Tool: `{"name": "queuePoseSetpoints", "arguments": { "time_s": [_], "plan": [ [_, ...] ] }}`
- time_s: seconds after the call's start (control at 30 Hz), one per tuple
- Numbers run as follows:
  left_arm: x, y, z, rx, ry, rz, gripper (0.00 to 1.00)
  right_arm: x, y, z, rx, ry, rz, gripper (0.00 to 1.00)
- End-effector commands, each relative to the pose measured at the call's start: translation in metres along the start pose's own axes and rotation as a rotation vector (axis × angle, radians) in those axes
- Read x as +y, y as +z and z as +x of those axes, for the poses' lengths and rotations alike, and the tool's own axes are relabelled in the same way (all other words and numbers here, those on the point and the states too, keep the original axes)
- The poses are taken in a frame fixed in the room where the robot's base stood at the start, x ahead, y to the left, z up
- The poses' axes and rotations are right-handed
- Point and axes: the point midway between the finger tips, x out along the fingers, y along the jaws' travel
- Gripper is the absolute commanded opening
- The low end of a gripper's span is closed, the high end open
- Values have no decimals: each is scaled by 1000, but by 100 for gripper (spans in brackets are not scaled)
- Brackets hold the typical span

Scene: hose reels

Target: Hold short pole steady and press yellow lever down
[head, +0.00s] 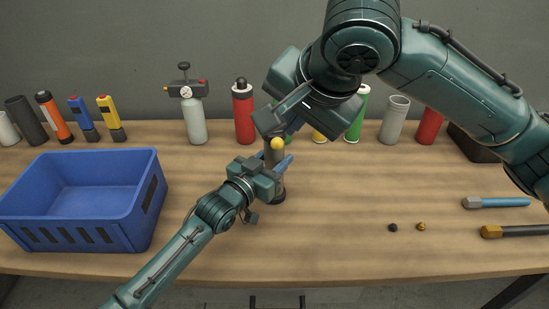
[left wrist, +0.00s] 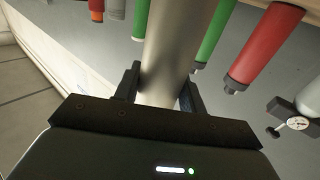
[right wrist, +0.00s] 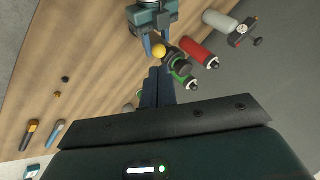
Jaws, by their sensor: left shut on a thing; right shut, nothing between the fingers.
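The short pole (head: 275,158) stands upright on the table, grey with a dark base. The yellow lever's round knob (head: 278,143) is at its upper end, and the yellow knob also shows in the right wrist view (right wrist: 159,50). My left gripper (head: 276,170) is shut around the pole from the front left. In the left wrist view the pole (left wrist: 168,45) passes between its fingers. My right gripper (head: 272,132) is shut and empty, close above the knob. In the right wrist view its closed fingertips (right wrist: 158,74) are near the knob; contact cannot be told.
A blue bin (head: 85,200) stands at the left. A grey gauge cylinder (head: 195,118), a red cylinder (head: 243,115) and several other cylinders line the back. Two small knobs (head: 407,227) and two handled tools (head: 505,216) lie at the right. The front middle is clear.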

Motion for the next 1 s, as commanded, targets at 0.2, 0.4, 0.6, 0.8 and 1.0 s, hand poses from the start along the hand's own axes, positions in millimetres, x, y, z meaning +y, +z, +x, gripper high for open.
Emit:
{"name": "queuePoseSetpoints", "arguments": {
  "time_s": [0.2,0.4,0.6,0.8,1.0],
  "plan": [
    [0,1,0,-2,0,0,6,-31,-18,4,-114,200,-345,0],
    [0,1,0,-2,0,0,6,-48,-31,-3,-211,284,-541,0],
    [0,1,0,-2,0,0,6,-53,-35,-6,-254,305,-613,0],
    [0,1,0,-2,0,0,6,-44,-29,9,-257,306,-619,0],
    [0,1,0,-2,0,0,6,-35,-22,25,-255,305,-619,0]
  ]
}}
